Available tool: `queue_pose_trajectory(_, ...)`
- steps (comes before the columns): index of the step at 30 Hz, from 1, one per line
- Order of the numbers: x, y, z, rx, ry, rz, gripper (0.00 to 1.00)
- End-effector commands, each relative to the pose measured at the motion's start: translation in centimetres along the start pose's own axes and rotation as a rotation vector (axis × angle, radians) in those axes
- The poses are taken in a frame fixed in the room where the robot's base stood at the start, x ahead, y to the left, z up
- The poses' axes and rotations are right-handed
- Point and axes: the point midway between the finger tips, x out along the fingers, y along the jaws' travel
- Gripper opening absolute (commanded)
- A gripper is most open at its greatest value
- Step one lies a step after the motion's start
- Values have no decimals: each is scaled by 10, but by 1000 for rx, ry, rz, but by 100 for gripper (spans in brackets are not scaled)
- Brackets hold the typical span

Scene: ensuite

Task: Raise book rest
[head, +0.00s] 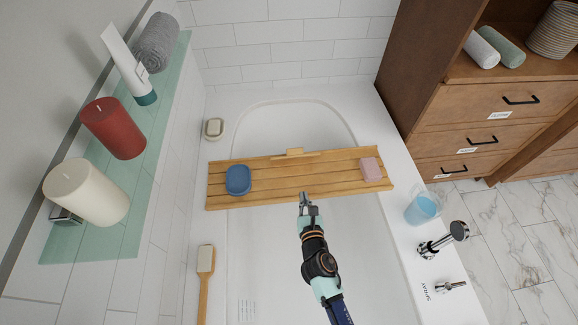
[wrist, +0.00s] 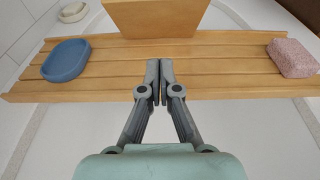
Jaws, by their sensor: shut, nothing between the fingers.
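A slatted wooden bath tray (head: 265,187) lies across the white tub, and it also shows in the wrist view (wrist: 110,72). A small wooden panel, which looks like the book rest (head: 294,152), is at the middle of the tray's far edge. In the wrist view the book rest (wrist: 155,18) is cut off by the top of the frame, and I cannot tell its exact tilt. My gripper (head: 305,196) is shut and empty. Its fingertips (wrist: 160,64) appear over the tray's near middle, apart from the book rest; their height above the slats is unclear.
A blue soap dish (head: 238,180) sits on the tray's left and a pink sponge-like block (head: 371,169) on its right. A brush (head: 205,262) lies on the left rim. The tray's middle is clear.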

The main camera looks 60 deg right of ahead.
Motion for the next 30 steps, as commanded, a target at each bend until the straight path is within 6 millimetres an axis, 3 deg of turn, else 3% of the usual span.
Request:
queue_pose_trajectory(5, 20, 0, -1, 4, -1, -2, 0)
queue_pose_trajectory(17, 106, 0, -2, 6, -1, -2, 0)
queue_pose_trajectory(21, 119, 0, 19, 9, 0, -2, 0)
queue_pose_trajectory(30, 129, 0, 28, 7, 2, -2, 0)
